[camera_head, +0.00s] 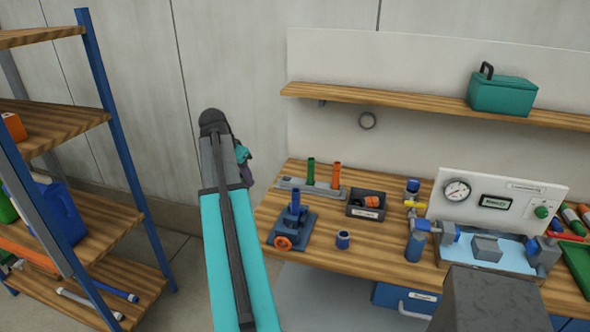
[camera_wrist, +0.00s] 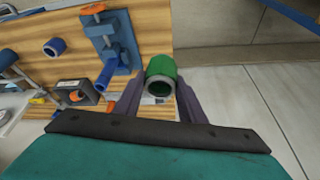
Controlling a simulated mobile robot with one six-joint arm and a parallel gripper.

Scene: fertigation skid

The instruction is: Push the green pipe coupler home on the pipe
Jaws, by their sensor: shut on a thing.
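In the wrist view the green pipe coupler (camera_wrist: 161,74), a short green ring with a grey rim, sits between the two dark purple fingers of my gripper (camera_wrist: 160,92), which is shut on it. In the head view my gripper (camera_head: 243,160) is in the air left of the bench, seen mostly from behind, with the coupler largely hidden. An upright green pipe (camera_head: 311,171) stands in a grey rack (camera_head: 292,183) at the back left of the bench, to the right of my gripper. The coupler is apart from this pipe.
An orange pipe (camera_head: 336,174) stands beside the green one. A blue vise (camera_head: 293,224) with an upright blue pipe, a loose blue coupler (camera_head: 343,239) and a dark bin (camera_head: 366,204) holding an orange coupler are close by. A shelving unit (camera_head: 88,130) stands at the left.

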